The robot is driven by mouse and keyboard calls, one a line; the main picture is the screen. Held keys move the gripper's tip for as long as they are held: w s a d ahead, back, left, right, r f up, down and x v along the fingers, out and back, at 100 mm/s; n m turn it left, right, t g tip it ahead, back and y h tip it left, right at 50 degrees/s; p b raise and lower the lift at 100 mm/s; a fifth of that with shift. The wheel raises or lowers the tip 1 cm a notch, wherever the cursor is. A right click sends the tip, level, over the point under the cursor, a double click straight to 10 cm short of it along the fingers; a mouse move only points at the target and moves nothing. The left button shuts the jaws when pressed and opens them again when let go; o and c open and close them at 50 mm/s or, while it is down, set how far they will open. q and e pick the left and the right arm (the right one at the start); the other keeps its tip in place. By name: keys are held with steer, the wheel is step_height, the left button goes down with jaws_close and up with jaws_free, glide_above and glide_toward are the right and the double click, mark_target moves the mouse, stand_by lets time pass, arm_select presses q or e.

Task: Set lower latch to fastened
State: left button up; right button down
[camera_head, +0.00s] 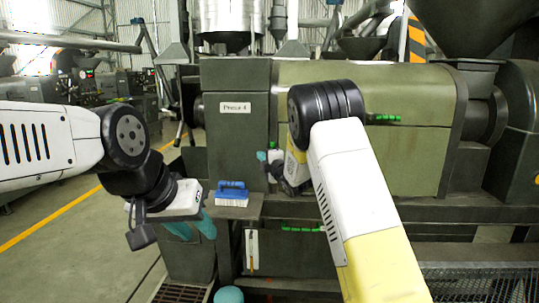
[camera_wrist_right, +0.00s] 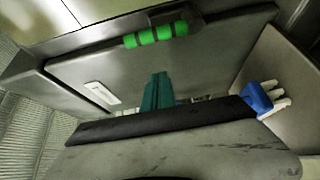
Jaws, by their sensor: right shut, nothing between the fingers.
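A green segmented grip (camera_head: 302,229) lies level on the dark lower part of the press, below the ledge; I take it for the lower latch. A similar green grip (camera_wrist_right: 156,35) shows near the top of the right wrist view; I cannot tell which one it is. My right gripper (camera_head: 263,156) is in front of the dark cabinet, partly hidden by its own arm. Its teal fingers (camera_wrist_right: 157,92) are together and empty, apart from the green grip. My left gripper (camera_head: 192,227) hangs at the left, its teal fingers apart and empty.
A blue brush (camera_head: 232,189) with pale bristles sits on the ledge; it also shows in the right wrist view (camera_wrist_right: 260,97). Another green grip (camera_head: 384,118) is on the olive upper housing (camera_head: 410,85). A label (camera_head: 235,107) marks the cabinet. Open floor lies left.

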steer(key=w, duration=0.2)
steer(key=w+d, duration=0.1)
steer(key=shift+w, duration=0.35)
steer(key=shift+w+d, duration=0.1)
steer(key=shift+d, duration=0.55)
steer(key=shift+d+m+t, duration=0.3)
steer(key=shift+d+m, duration=0.1)
steer(key=shift+m, duration=0.2)
steer(key=d+f+m+t+h, duration=0.2)
steer(key=d+m+t+h, duration=0.1)
steer(key=m, duration=0.7)
steer(key=d+f+m+t+h, duration=0.3)
steer(key=m+t+h, duration=0.1)
steer(key=m, duration=0.7)
steer(key=shift+s+d+h, duration=0.35)
steer(key=shift+d+h, duration=0.05)
steer(key=shift+h, duration=0.4)
steer(key=shift+f, duration=0.35)
